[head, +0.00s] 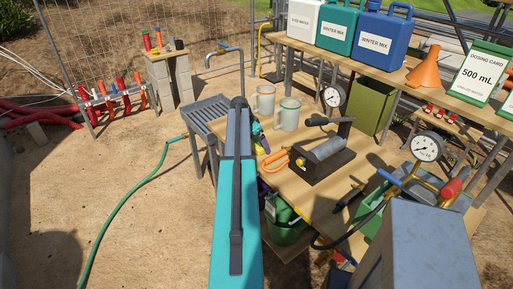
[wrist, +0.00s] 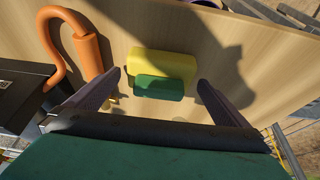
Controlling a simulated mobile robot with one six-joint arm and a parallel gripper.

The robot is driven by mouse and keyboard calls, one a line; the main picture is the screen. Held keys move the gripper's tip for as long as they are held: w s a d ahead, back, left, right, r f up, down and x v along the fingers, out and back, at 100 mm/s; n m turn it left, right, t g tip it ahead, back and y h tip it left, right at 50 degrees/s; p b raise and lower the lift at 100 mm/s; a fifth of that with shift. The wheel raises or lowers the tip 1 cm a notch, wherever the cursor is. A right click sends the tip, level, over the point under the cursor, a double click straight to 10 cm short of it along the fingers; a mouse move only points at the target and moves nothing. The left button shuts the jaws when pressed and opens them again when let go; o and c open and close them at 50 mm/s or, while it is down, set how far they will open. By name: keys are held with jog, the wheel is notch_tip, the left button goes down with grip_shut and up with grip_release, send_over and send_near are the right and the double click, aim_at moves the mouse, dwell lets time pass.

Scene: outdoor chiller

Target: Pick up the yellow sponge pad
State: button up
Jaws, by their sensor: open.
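The yellow sponge pad (wrist: 164,63) lies on the wooden tabletop in the wrist view, with a green layer (wrist: 158,88) on the side nearer me. My gripper (wrist: 158,80) is open, one finger to the left of the sponge and one to the right. There is a gap on both sides, and the fingers do not touch it. In the head view my own arm covers much of this spot, and I cannot make out the sponge clearly there.
A thick orange curved tube (wrist: 92,48) stands close left of my gripper, beside a dark device (wrist: 22,92). In the head view, two mugs (head: 265,100) and a pump-like device (head: 322,160) share the wooden table (head: 305,198). Jugs (head: 336,27) stand on the shelf behind.

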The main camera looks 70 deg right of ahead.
aim_at(258, 139)
jog(key=shift+c, duration=0.4)
jog(key=c, duration=1.2)
jog(key=shift+r, duration=0.15)
jog(key=shift+r+b, duration=1)
jog(key=shift+r, duration=0.4)
jog(key=shift+a+r, duration=0.2)
jog(key=shift+a, duration=0.05)
jog(key=s+a+b, duration=0.1)
jog(key=a, duration=0.3)
jog(key=s+a+b, duration=0.2)
jog(key=a, duration=0.2)
jog(key=s+a+r+b, duration=0.1)
jog(key=s+a, duration=0.1)
jog(key=a, duration=0.2)
jog(key=shift+a+r, duration=0.1)
jog(key=shift+a, duration=0.15)
jog(key=shift+s+a+r+b, duration=0.1)
jog(key=shift+s+a+b, duration=0.15)
jog(key=shift+a, duration=0.25)
jog(key=shift+s+a+r+b, duration=0.15)
jog(key=shift+a+b, duration=0.1)
jog(key=shift+a, duration=0.2)
